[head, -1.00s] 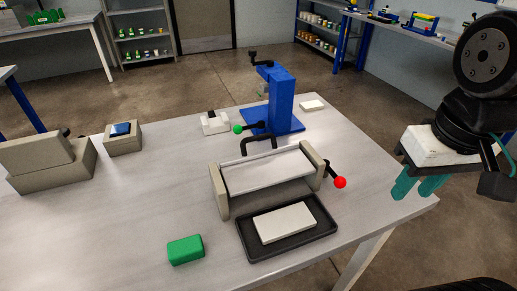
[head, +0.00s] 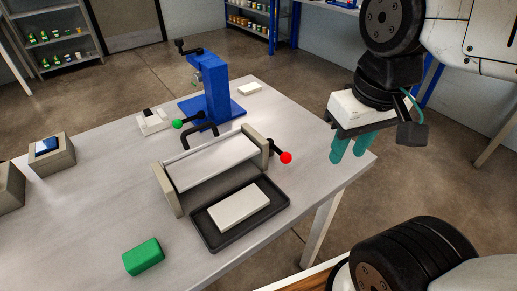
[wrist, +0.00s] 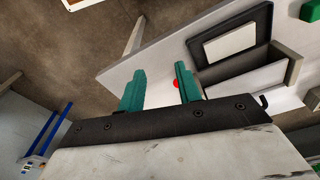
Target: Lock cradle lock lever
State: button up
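The cradle (head: 167,188) has two beige end plates with a pale tilted trough between them and stands near the table's middle. A black lever with a red ball knob (head: 286,157) sticks out from its right end plate. In the wrist view the red knob (wrist: 176,84) shows beside the right finger, partly covered by it. My gripper (head: 351,152) has teal fingers, is open and empty, and hangs off the table's right edge, to the right of the red knob and apart from it. The wrist view shows a gap between the fingers (wrist: 160,88).
A black tray (head: 207,236) with a white slab (head: 238,205) lies in front of the cradle. A blue stand (head: 215,88) and a green-knobbed lever (head: 178,124) are behind it. A green block (head: 143,256) lies at the front left. A beige block (head: 50,160) stands far left.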

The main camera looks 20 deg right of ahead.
aim_at(285, 157)
jog(key=z, duration=0.5)
jog(key=k, duration=1.25)
jog(key=u, duration=0.1)
jog(key=i, duration=0.75)
jog(key=u, duration=0.35)
